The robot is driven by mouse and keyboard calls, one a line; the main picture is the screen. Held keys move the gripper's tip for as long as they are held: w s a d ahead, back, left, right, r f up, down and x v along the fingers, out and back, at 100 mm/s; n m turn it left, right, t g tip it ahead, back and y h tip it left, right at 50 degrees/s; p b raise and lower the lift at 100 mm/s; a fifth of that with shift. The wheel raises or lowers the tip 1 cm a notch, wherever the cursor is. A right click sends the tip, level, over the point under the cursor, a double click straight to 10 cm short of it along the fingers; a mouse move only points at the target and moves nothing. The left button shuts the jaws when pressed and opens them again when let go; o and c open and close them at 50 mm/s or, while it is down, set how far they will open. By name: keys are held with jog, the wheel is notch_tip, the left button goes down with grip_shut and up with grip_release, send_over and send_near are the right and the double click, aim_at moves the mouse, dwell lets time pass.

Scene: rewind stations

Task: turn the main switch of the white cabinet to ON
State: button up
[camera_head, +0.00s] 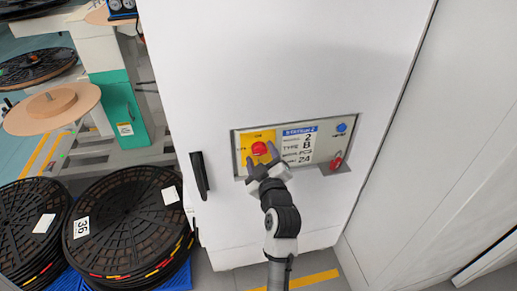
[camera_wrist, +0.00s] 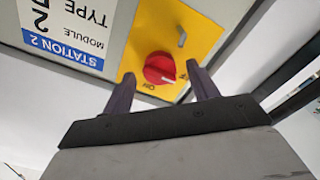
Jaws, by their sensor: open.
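The white cabinet (camera_head: 290,60) stands in the middle of the head view, with a label panel on its front. The main switch is a red round knob (camera_head: 259,148) on a yellow plate (camera_head: 244,140). In the wrist view the red knob (camera_wrist: 159,68) appears upside down, with a white mark on its lower right edge and lettering below it. My gripper (camera_head: 262,156) is open at the panel. In the wrist view its two fingers (camera_wrist: 160,74) stand on either side of the knob. I cannot tell whether they touch it.
A black handle (camera_head: 199,175) sticks out left of the panel. A red padlock-like item (camera_head: 337,161) and a blue knob (camera_head: 341,127) are at the panel's right. Stacked black reels (camera_head: 125,225) stand at left. A wall (camera_head: 450,120) is close on the right.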

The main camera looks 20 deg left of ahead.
jog(key=shift+w+a, duration=0.15)
jog(key=shift+w, duration=0.05)
jog(key=c, duration=1)
